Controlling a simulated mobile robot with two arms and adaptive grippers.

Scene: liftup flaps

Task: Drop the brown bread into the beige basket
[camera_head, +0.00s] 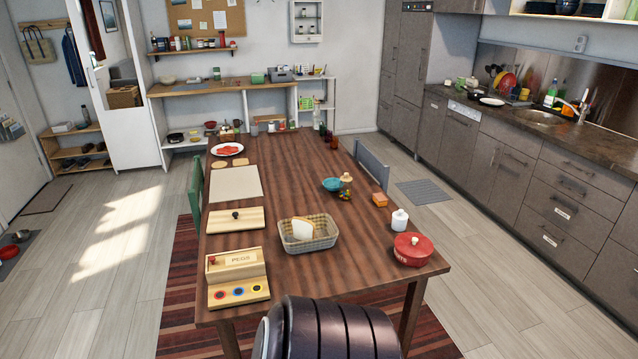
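The beige basket (325,244) stands on the near middle of the wooden table. A pale, cream-white piece (303,228) that looks like bread leans inside it at the left. I cannot make out a clearly brown bread. A small orange-brown block (380,200) lies on the table right of the basket, too small to identify. Neither of my grippers shows in the head view. A dark ribbed part at the bottom edge looks like my own body and hides part of the table's front edge.
Around the basket are a wooden pegs box (238,279), a lidded board (236,219), a red pot (413,249), a white jar (399,220), a candy jar (346,187) and a teal bowl (331,184). The table's (285,170) middle is clear.

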